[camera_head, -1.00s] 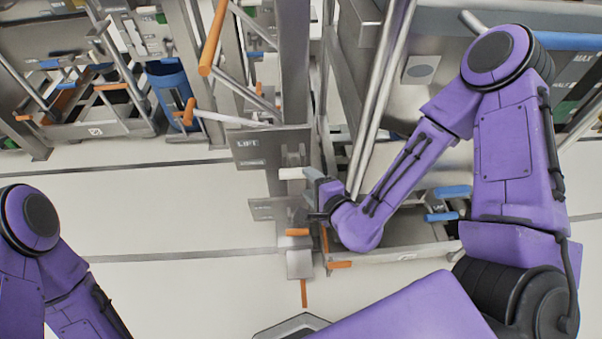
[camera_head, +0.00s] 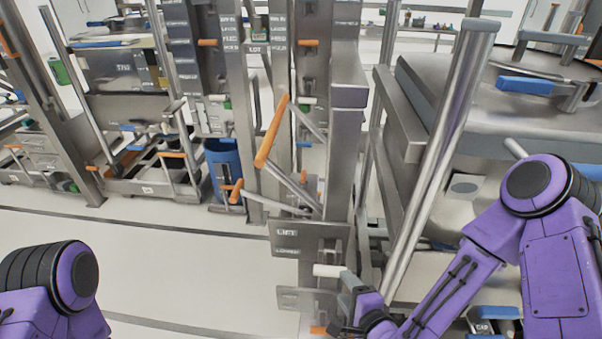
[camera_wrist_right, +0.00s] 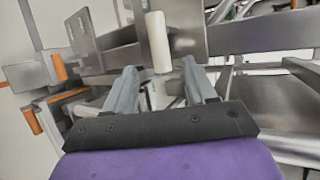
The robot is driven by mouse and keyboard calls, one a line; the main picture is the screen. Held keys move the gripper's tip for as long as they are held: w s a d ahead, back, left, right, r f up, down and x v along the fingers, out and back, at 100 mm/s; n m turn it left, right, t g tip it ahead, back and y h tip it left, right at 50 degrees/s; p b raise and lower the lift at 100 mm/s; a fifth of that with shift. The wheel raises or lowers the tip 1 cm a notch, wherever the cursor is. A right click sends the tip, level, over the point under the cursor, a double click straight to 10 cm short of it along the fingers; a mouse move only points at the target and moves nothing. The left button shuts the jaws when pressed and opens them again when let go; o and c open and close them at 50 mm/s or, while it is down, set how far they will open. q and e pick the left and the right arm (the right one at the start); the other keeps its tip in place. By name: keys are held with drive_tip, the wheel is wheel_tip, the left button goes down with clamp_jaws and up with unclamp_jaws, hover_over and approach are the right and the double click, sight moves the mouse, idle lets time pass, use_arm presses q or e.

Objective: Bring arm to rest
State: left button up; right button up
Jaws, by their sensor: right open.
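My right arm comes in from the right in the head view, and its gripper (camera_head: 345,305) is low at the lift column. In the right wrist view the gripper (camera_wrist_right: 162,92) is open, its two grey fingers apart with nothing held between them. A white cylindrical handle (camera_wrist_right: 158,42) stands just beyond the fingertips, in line with the gap; it also shows in the head view (camera_head: 330,271) beside the gripper. Whether a finger touches it I cannot tell. My left arm shows only as purple links at the lower left; its gripper is out of view.
The metal lift column (camera_head: 345,160) with orange handles (camera_head: 271,132) stands mid-view. A large steel bin or vessel (camera_head: 500,110) is at the right behind a thick slanted pole (camera_head: 437,160). A blue bin (camera_head: 224,168) and racks stand at the left. The floor (camera_head: 150,250) at left is clear.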

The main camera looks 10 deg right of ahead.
drive_tip(key=s+d+f+n+g+h, duration=0.2)
drive_tip(key=s+d+f+n+g, duration=0.3)
drive_tip(key=s+f, duration=0.3)
drive_tip(key=s+d+f+n+g+h, duration=0.3)
drive_tip(key=s+d+f+n, duration=0.3)
drive_tip(key=s+f, duration=0.3)
drive_tip(key=s+n+g, duration=0.1)
drive_tip(key=s, duration=0.2)
drive_tip(key=shift+g, duration=0.4)
drive_tip(key=shift+w+d, duration=0.1)
